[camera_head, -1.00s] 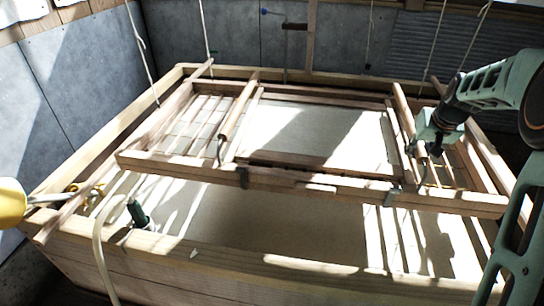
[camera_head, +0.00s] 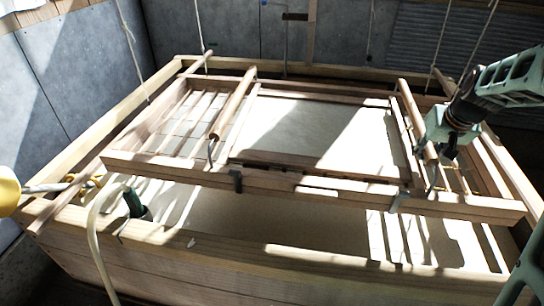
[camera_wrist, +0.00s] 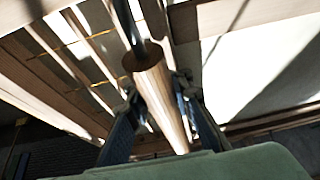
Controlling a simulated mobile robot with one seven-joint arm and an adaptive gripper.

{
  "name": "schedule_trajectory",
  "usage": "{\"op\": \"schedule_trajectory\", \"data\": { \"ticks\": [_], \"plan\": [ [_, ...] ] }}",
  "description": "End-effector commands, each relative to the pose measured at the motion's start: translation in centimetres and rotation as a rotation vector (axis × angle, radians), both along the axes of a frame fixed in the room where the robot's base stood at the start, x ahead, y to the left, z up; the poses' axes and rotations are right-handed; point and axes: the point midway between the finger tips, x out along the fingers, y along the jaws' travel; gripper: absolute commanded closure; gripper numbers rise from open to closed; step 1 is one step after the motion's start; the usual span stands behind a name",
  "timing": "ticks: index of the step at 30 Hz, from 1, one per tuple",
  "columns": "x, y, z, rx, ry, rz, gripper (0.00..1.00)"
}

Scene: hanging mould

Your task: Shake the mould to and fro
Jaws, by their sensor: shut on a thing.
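The mould (camera_head: 300,184) is a wooden frame hung by cords over a large wooden vat. Its middle panel (camera_head: 290,125) is pale, with sun and shadow across it. Two round wooden handles lie across it, a left one (camera_head: 233,103) and a right one (camera_head: 417,115). My gripper (camera_head: 434,138) is at the right handle. In the wrist view my gripper (camera_wrist: 165,105) has its dark fingers on both sides of the handle (camera_wrist: 160,95) and is shut on it. The far ends of the fingers are partly hidden by the handle.
The wooden vat (camera_head: 200,240) surrounds pale liquid below the mould. A green object (camera_head: 134,203) and a pale hose (camera_head: 97,235) are at its near left. A yellow object (camera_head: 8,190) stands at the left edge. Cords (camera_head: 200,25) hang above.

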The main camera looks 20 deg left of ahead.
Motion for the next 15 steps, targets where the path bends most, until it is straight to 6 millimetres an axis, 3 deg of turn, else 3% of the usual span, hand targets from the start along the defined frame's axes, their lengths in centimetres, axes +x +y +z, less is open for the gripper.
{"op": "schedule_trajectory", "data": {
  "ticks": [10, 15],
  "plan": [
    [-0.3, 0.0, 0.0, 0.0, 0.002, 0.0, 1.0],
    [2.0, 0.5, 0.3, 0.001, 0.002, 0.002, 1.0]
  ]
}}
